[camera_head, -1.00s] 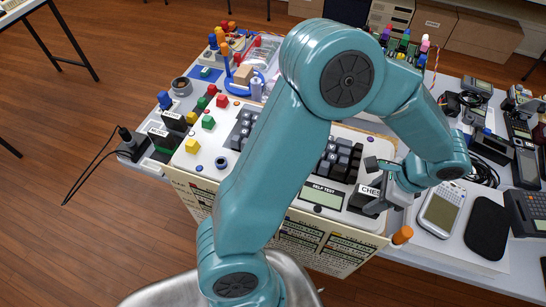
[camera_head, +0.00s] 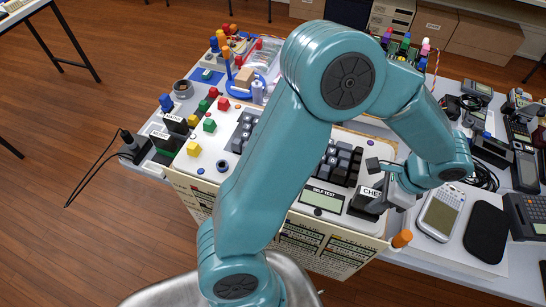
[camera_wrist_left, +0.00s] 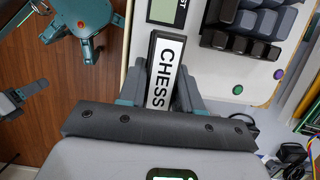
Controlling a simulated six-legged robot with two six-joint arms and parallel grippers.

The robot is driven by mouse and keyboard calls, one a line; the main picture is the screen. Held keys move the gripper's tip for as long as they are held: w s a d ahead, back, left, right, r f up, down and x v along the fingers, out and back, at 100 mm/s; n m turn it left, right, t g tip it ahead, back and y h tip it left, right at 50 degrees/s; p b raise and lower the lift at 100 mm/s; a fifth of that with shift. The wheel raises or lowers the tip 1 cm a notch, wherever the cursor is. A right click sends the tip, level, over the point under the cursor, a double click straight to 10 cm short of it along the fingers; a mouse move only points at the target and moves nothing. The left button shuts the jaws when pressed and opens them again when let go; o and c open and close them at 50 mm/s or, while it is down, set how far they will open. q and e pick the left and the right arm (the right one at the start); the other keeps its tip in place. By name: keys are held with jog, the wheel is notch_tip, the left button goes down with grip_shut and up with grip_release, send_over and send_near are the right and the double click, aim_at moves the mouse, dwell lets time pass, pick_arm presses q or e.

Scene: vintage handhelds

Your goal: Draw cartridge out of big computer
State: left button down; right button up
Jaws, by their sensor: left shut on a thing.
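The big computer (camera_head: 290,220) is a large cream console with dark keys, a small display (camera_head: 322,201) labelled SELF TEST and printed text on its front face. The cartridge (camera_head: 366,199) is black with a white CHESS label and stands at the console's right end, by the display. In the left wrist view the cartridge (camera_wrist_left: 165,75) lies between the fingers of my left gripper (camera_wrist_left: 160,92), which is shut on it. In the head view my left gripper (camera_head: 382,192) reaches it from the right. The cartridge's lower end and slot are hidden. My right gripper is not in view.
Other black cartridges (camera_head: 165,142) and coloured knobs stand at the console's left end. A handheld (camera_head: 440,214) and a black case (camera_head: 487,229) lie to the right. My left arm covers the console's middle.

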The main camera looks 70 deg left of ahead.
pick_arm(q)
jog(key=shift+r+p, duration=0.3)
jog(key=shift+r, duration=0.15)
jog(key=shift+r+p, duration=2.1)
jog(key=shift+r, duration=0.5)
